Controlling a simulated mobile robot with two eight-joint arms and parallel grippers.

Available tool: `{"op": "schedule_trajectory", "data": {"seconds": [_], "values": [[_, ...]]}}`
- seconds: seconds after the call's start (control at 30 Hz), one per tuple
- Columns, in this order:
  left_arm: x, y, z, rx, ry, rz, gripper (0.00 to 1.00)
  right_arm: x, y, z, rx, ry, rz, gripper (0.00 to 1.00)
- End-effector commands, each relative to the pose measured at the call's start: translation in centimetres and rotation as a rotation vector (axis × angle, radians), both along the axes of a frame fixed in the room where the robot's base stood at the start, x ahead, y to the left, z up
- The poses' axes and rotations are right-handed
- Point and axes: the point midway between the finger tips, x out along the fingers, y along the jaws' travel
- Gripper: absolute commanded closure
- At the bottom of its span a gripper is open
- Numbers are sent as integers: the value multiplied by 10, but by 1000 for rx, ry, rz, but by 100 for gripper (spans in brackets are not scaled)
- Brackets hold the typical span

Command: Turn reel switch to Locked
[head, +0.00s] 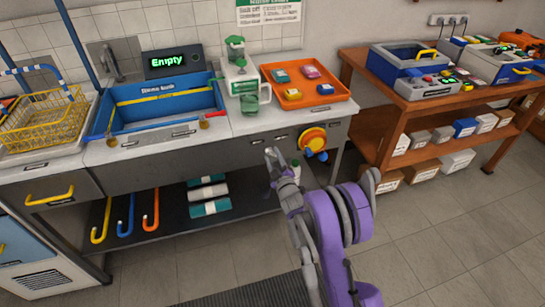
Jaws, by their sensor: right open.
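A round yellow-and-orange reel (313,138) is mounted on the grey front of the counter, with a blue part at its lower right. I cannot make out a separate switch or its setting; small dark labels sit on the panel to the left of the reel. My right gripper (272,157), on the purple arm, is open and empty. It shows in front of the counter, left of and slightly below the reel, and appears apart from it. My left gripper is not in view.
On the counter (262,121) stand a blue sink (117,121), a display reading "Empty" (170,62), a green-and-white machine (240,85) and an orange tray (336,91). A yellow wire basket (45,118) is at left. A wooden table (393,98) holds several devices at right. The floor between is clear.

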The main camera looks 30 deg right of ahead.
Motion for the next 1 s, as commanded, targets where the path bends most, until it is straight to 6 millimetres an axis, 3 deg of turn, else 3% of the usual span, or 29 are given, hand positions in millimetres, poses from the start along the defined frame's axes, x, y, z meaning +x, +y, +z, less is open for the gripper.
{"op": "schedule_trajectory", "data": {"seconds": [0.37,0.63,1.0], "values": [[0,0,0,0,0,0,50,8,-2,0,1,0,0,54],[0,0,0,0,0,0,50,8,-2,0,1,0,0,99],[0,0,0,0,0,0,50,8,-2,0,5,0,-1,100]]}}
